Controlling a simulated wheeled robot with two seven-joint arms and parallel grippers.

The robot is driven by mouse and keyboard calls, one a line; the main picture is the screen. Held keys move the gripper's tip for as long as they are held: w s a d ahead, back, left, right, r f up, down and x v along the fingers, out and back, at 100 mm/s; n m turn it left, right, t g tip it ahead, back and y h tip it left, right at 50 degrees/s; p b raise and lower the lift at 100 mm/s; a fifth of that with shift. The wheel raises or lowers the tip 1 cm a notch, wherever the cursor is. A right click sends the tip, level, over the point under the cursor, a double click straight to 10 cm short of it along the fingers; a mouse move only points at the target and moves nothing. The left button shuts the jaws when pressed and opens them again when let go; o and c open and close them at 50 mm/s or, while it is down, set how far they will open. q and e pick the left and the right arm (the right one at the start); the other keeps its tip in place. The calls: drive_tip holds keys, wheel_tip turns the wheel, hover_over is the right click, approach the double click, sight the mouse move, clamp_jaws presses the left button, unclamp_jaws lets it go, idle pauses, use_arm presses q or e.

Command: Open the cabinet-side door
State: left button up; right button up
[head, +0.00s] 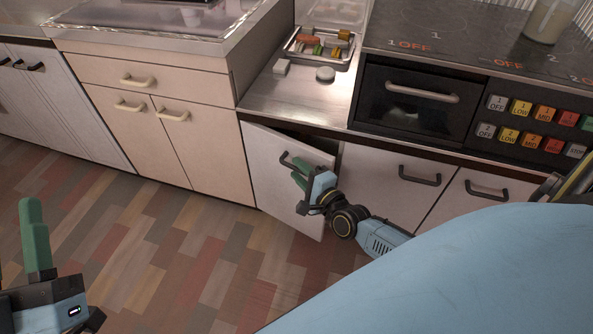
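A pale cabinet door (275,196) under the counter stands ajar, its right edge swung out toward me, with a dark gap along its top and right side. It has a dark bar handle (287,162). My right gripper (300,173), with green fingers, is at this handle, near the door's free edge. The fingers overlap the handle, and I cannot tell whether they are closed around it. My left gripper (36,238) is at the lower left over the floor, far from the door. Only one of its green fingers shows clearly.
Right of the open door are closed cabinet fronts with dark handles (420,178). Above them are a black oven (415,105) and coloured stove buttons. A tray (318,47) of small items stands on the metal counter. Beige cabinets (150,125) are at left. The wood floor before the door is clear.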

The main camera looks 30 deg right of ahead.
drive_tip(key=shift+w+f, duration=0.1)
drive_tip(key=shift+w, duration=0.7)
drive_tip(key=shift+c, duration=0.2)
clamp_jaws()
